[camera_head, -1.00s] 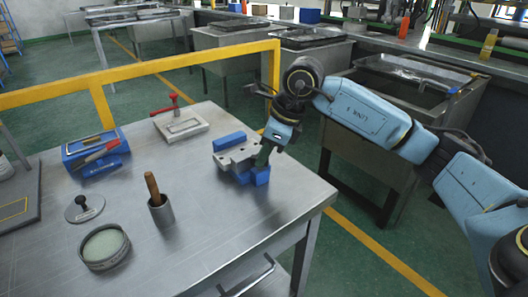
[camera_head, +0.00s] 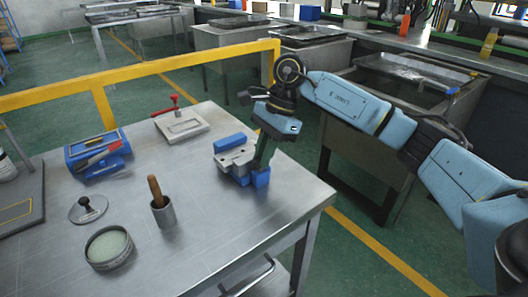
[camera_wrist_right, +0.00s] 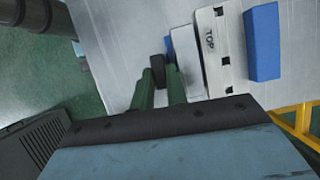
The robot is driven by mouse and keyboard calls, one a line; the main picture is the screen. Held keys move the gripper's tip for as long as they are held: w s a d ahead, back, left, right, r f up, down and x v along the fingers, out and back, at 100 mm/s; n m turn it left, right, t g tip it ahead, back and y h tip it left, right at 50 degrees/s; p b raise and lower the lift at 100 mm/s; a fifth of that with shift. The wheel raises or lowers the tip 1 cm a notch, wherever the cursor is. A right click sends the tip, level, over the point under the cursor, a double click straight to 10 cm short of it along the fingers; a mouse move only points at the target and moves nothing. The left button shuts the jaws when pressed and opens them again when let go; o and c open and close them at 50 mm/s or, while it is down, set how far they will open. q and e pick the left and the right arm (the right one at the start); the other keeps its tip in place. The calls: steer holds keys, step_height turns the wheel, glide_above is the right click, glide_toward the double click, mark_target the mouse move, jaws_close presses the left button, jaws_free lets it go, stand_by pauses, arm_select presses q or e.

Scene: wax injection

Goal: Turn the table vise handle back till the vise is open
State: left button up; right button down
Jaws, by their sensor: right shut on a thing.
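The table vise (camera_head: 260,178) stands near the right edge of the metal table, with blue parts at both ends. My right gripper (camera_head: 257,166) reaches down at the vise's near right side. In the wrist view its green fingers (camera_wrist_right: 160,85) are shut on the dark vise handle (camera_wrist_right: 157,68), which is mostly hidden between them. My left gripper is not in view.
A wooden-handled tool stands in a metal cup (camera_head: 164,216) left of the vise. A round tin (camera_head: 109,247), a black-knobbed lid (camera_head: 87,209), a blue holder (camera_head: 98,154) and a red-handled frame (camera_head: 181,126) share the table. A yellow rail (camera_head: 150,68) runs behind it.

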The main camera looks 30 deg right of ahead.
steer(key=shift+n, duration=0.4)
